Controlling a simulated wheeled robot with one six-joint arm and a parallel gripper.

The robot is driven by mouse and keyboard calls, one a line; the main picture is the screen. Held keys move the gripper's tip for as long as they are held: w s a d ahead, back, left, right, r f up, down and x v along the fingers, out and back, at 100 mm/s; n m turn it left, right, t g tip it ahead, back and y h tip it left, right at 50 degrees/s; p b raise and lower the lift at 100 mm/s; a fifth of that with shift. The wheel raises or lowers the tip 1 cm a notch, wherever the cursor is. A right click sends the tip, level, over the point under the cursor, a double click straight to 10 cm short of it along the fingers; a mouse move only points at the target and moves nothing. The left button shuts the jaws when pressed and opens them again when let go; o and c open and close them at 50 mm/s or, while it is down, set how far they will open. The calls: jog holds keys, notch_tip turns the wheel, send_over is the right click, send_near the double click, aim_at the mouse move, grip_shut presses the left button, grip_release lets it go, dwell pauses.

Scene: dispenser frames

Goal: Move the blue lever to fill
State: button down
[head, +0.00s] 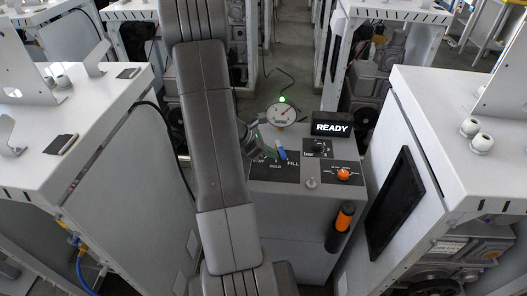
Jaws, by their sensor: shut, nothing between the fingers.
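The blue lever (281,153) is on the dark panel (262,176) on top of the grey dispenser (291,207). It sits near the printed word FILL, with HOLD printed to its left. Its exact setting is too small to tell. My gripper (271,150) is shut and empty, just left of the lever and very close to it. I cannot tell if they touch. My arm hides the panel's left part and some of the gripper.
A round gauge (282,114) with a green light stands behind the lever. A READY display (332,127), an orange knob (343,174) and an orange-and-black handle (341,226) are to the right. White cabinets (437,98) flank the dispenser on both sides.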

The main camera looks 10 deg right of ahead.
aim_at(282, 155)
jog(key=shift+d+f, duration=0.1)
dwell(0.3)
jog(key=shift+s+d+f+n+t+b, duration=0.15)
jog(key=shift+d+n+t+b, duration=0.2)
jog(key=shift+b, duration=0.8)
jog(key=shift+s+d+n+t+b, duration=0.2)
jog(key=shift+n+t+b, duration=0.3)
jog(key=shift+b, duration=0.6)
jog(key=shift+d+n+t+b, duration=0.35)
jog(key=shift+d+n+b, duration=0.1)
jog(key=shift+b, duration=0.35)
jog(key=shift+s+d+r+b, duration=0.1)
jog(key=shift+d+r+b, duration=0.1)
jog(key=shift+d+b, duration=0.15)
jog(key=shift+a, duration=0.15)
